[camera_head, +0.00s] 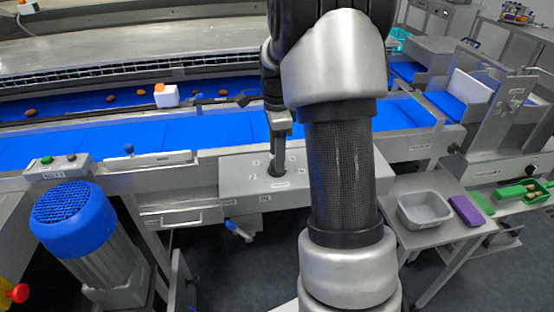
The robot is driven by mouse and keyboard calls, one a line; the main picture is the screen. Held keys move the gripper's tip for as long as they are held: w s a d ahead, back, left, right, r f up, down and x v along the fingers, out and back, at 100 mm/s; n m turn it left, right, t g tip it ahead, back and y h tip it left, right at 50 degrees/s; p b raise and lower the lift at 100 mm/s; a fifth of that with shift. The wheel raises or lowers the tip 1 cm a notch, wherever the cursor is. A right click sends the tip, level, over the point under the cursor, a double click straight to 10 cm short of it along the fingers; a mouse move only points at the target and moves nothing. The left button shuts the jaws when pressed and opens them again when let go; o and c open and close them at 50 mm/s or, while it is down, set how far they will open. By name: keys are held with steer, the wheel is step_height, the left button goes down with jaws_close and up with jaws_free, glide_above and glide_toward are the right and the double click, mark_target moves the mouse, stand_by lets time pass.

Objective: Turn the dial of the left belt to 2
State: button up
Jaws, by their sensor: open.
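A grey control box (235,188) stands at the front edge of the blue belt (180,133), with small white labels spread over its top. The dial sits among these labels; it is mostly hidden, and only a dark part (276,171) shows at the foot of my gripper. Its setting cannot be read. My gripper (278,158) points down over the dial from behind my large arm link. Its fingers are open and seen nearly edge-on, at or around the dial; I cannot tell whether they touch it.
A blue motor (72,212) stands front left, below a switch box (55,168) with a green button. A blue-handled lever (238,231) hangs under the control box. A grey tub (424,210) and purple block (466,211) lie on the right side table. Dates lie on the far belt.

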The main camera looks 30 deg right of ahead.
steer(key=shift+f, duration=0.8)
steer(key=c, duration=1.1)
steer(key=shift+o, duration=0.2)
